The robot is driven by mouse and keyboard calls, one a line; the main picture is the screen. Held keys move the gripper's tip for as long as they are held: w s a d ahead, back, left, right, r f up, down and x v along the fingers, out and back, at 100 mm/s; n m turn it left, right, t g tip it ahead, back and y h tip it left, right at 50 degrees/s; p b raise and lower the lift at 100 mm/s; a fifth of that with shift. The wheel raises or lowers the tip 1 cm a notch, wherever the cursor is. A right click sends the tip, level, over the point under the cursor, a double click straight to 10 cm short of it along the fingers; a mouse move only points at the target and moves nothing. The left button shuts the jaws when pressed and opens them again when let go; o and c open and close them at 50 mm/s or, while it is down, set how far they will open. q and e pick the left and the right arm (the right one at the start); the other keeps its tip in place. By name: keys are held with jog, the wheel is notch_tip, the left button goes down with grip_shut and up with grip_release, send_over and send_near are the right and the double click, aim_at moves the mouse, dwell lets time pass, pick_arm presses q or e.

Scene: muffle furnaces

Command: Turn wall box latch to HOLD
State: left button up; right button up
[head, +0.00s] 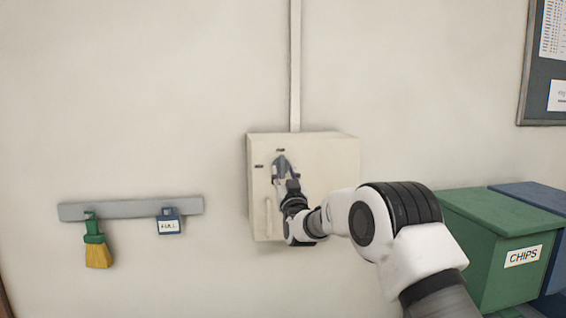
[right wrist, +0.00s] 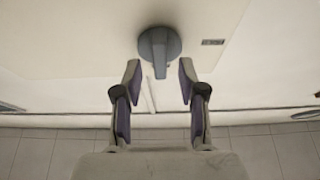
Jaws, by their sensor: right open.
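The pale wall box (head: 325,155) is fixed to the wall in the middle of the head view. Its latch (right wrist: 160,46) is a round grey knob with a straight lever, seen in the right wrist view. The lever points down that picture, towards the gap between my jaws. My right gripper (right wrist: 159,78) is open, one finger on each side of the lever's end, with visible gaps. In the head view my right gripper (head: 280,166) is at the box front and largely hides the latch. The small label (right wrist: 212,42) beside the latch is unreadable. My left gripper is out of view.
A conduit (head: 295,65) runs up from the box. Left of it, a grey rail (head: 130,209) holds a brush (head: 96,245) and a blue FULL tag (head: 168,222). A green CHIPS bin (head: 490,245) and a blue bin (head: 535,195) stand at right.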

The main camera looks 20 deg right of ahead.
jog(key=shift+p+x, duration=0.3)
jog(key=shift+x, duration=0.55)
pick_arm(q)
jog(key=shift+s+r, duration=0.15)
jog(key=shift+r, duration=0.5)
pick_arm(e)
jog(key=shift+s+r, duration=0.1)
jog(key=shift+r, duration=0.1)
jog(key=shift+f, duration=0.1)
grip_shut()
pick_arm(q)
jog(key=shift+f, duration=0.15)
